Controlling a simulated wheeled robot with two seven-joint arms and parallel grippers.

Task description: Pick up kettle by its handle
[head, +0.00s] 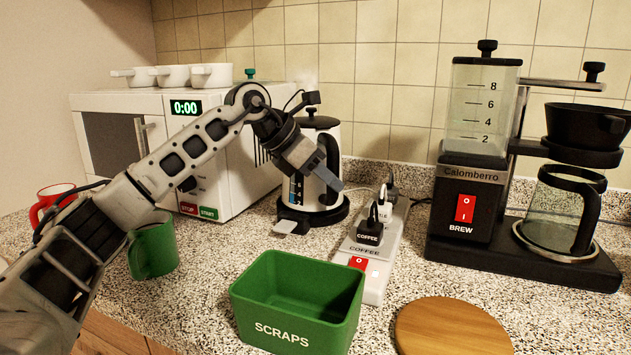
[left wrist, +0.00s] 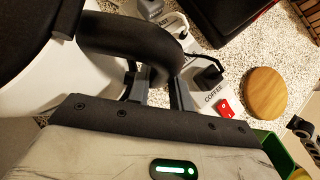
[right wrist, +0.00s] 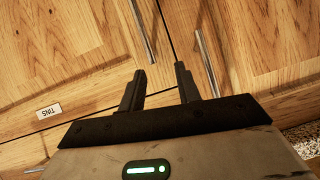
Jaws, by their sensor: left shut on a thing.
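The kettle (head: 333,140) is white with a black lid and stands upright at the back of the counter, on a round black base (head: 325,214). My left gripper (head: 331,178) is in front of it and hides much of its body. In the left wrist view, my left gripper (left wrist: 158,90) is shut on the kettle's thick black handle (left wrist: 125,35), with its fingers on either side. The kettle's white body (left wrist: 55,85) is at the left there. My right gripper (right wrist: 160,85) is open and empty in front of wooden cupboard doors, and is out of the head view.
A white microwave (head: 235,170) stands left of the kettle. A power strip (head: 372,265) with plugs lies to the right. A green scraps bin (head: 297,328), green mug (head: 153,250) and round wooden board (head: 452,328) are nearer. The coffee maker (head: 470,205) stands at right.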

